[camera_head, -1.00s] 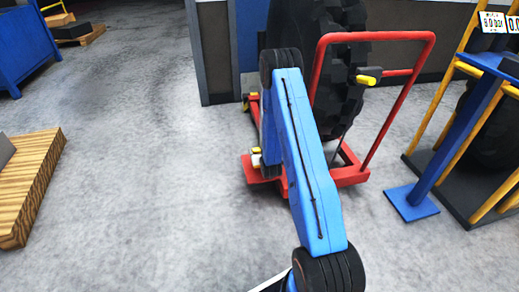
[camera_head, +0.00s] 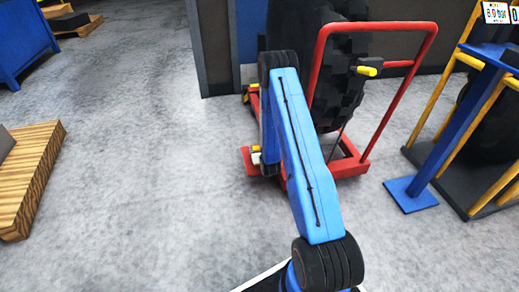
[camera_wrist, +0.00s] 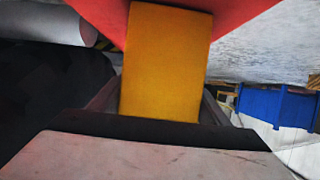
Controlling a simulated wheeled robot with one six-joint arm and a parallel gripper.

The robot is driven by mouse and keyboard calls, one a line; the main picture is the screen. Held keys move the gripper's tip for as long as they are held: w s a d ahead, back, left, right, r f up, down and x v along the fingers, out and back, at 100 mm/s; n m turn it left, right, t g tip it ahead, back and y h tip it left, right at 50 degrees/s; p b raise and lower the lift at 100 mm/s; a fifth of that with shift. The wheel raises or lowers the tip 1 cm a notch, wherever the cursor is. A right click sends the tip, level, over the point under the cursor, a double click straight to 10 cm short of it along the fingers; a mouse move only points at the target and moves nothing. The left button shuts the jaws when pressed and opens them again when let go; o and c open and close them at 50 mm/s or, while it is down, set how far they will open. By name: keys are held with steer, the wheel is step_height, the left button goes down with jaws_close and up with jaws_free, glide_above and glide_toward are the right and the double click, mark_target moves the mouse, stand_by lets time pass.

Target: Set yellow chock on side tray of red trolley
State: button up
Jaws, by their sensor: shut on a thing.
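The yellow chock (camera_wrist: 166,62) fills the middle of the wrist view. My gripper (camera_wrist: 160,108) is shut on it, with a dark finger on either side. The red side tray (camera_wrist: 240,14) shows behind the chock's upper end; whether they touch cannot be told. In the head view the red trolley (camera_head: 350,168) carries a large black tyre. Its side tray (camera_head: 247,159) juts out at the left, partly hidden by my arm. A small bit of yellow (camera_head: 256,148) shows there at my gripper, which is mostly hidden behind my forearm.
A blue stand (camera_head: 455,135) and a yellow-railed rack (camera_head: 490,190) stand to the right. A wooden pallet (camera_head: 32,190) lies at the left. A dark partition (camera_head: 215,50) stands behind the trolley. The grey floor between the pallet and trolley is clear.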

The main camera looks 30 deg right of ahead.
steer(key=o, duration=2)
steer(key=shift+f, duration=0.1)
steer(key=shift+o, duration=0.2)
